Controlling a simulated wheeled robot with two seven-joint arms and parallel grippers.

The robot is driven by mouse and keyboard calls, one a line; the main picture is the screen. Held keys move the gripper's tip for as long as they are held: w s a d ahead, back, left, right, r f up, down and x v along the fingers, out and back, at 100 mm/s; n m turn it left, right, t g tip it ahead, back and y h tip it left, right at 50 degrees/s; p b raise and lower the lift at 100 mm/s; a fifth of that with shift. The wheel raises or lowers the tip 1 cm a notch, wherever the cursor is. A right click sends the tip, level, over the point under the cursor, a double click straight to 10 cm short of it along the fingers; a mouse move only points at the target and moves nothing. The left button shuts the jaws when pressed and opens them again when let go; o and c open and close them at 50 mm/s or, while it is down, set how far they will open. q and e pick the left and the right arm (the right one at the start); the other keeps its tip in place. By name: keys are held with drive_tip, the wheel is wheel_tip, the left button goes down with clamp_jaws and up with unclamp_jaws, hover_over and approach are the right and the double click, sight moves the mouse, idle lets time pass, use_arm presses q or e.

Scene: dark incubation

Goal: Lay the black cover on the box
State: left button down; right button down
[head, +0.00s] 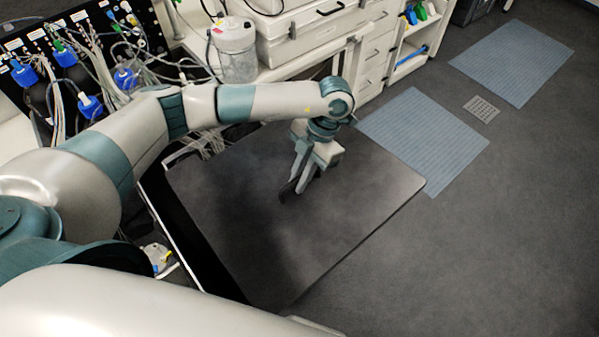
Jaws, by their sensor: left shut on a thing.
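The black cover (350,205) is a large flat dark panel in the middle of the head view. My left gripper (292,187) points down at the cover's upper middle and is shut on a small dark piece there, seemingly the cover's handle. The box is mostly hidden under the cover. What seems to be its dark side or opening (205,255), with a thin light rim, shows along the cover's left edge. I cannot tell whether the cover touches the box or hangs above it. My right gripper is out of view.
A white bench with drawers (372,62) stands behind, carrying a clear jar (234,50). A panel with blue plugs and cables (66,52) is at upper left. Blue mats (425,140) lie on the grey floor at right, where there is free room.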

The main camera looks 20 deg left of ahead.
sight(274, 163)
use_arm(q)
drive_tip(key=shift+s+r, duration=0.1)
drive_tip(key=shift+s, duration=0.05)
drive_tip(key=shift+w+a+f, duration=0.25)
drive_tip(key=shift+w+a, duration=0.05)
drive_tip(key=shift+w+a+f+b, duration=0.4)
drive_tip(key=shift+a+b, duration=0.05)
drive_tip(key=shift+a, duration=0.25)
drive_tip(key=shift+w+a+f+b, duration=0.35)
drive_tip(key=shift+w+a+b, duration=0.05)
drive_tip(key=shift+a, duration=0.3)
drive_tip(key=shift+w+a+f+b, duration=0.55)
drive_tip(key=shift+w+a, duration=0.05)
drive_tip(key=shift+a, duration=0.4)
drive_tip(key=shift+w+a+f+b, duration=0.5)
drive_tip(key=shift+w+a+b, duration=0.1)
drive_tip(key=shift+a, duration=0.45)
drive_tip(key=shift+w+a+f+b, duration=0.5)
drive_tip(key=shift+w+a+f, duration=0.1)
drive_tip(key=shift+a, duration=0.4)
drive_tip(key=shift+w+a+f+b, duration=0.2)
drive_tip(key=shift+f+b, duration=0.25)
drive_tip(key=shift+f, duration=0.3)
drive_tip(key=shift+w+a+f+b, duration=0.15)
drive_tip(key=shift+f+b, duration=0.3)
drive_tip(key=shift+f, duration=0.3)
drive_tip(key=shift+s+f+b, duration=0.15)
drive_tip(key=shift+f+b, duration=0.65)
drive_tip(key=shift+f, duration=0.1)
drive_tip(key=shift+s+f, duration=0.15)
